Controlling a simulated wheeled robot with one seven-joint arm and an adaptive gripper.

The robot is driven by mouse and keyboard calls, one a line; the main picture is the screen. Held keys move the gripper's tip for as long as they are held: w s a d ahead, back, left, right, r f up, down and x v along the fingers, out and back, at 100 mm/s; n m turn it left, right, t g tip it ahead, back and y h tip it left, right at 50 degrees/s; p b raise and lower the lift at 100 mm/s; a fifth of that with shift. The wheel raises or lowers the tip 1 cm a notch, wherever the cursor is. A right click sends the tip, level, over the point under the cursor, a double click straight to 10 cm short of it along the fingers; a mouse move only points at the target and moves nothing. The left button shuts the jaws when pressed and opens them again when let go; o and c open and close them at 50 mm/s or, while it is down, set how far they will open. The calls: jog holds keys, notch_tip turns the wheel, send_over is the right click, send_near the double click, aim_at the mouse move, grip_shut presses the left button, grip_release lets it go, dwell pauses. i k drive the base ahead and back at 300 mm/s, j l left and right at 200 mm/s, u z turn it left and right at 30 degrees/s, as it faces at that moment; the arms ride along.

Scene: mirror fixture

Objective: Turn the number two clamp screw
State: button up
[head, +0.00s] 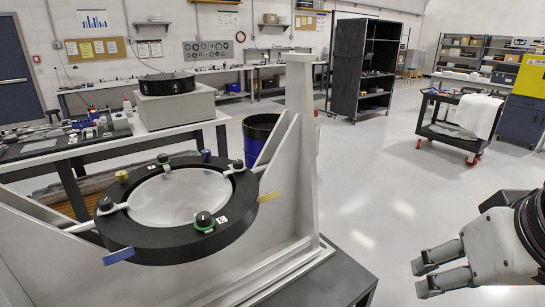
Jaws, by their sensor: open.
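A black ring (130,240) holds a round pale mirror (180,200) on the light-grey fixture. My gripper (424,278) is open and empty at the lower right, well apart from the ring.
The fixture's tall upright (300,95) rises behind the ring's right side. A yellow tab (268,197) and a blue tab (118,256) stick out from the ring. A workbench (140,140) stands behind. Open floor (390,200) lies right of the fixture.

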aim_at(107, 206)
jog(key=u, duration=1.5)
jog(key=i+j+z, duration=0.15)
jog(key=i+j, duration=0.2)
jog(key=i, duration=0.05)
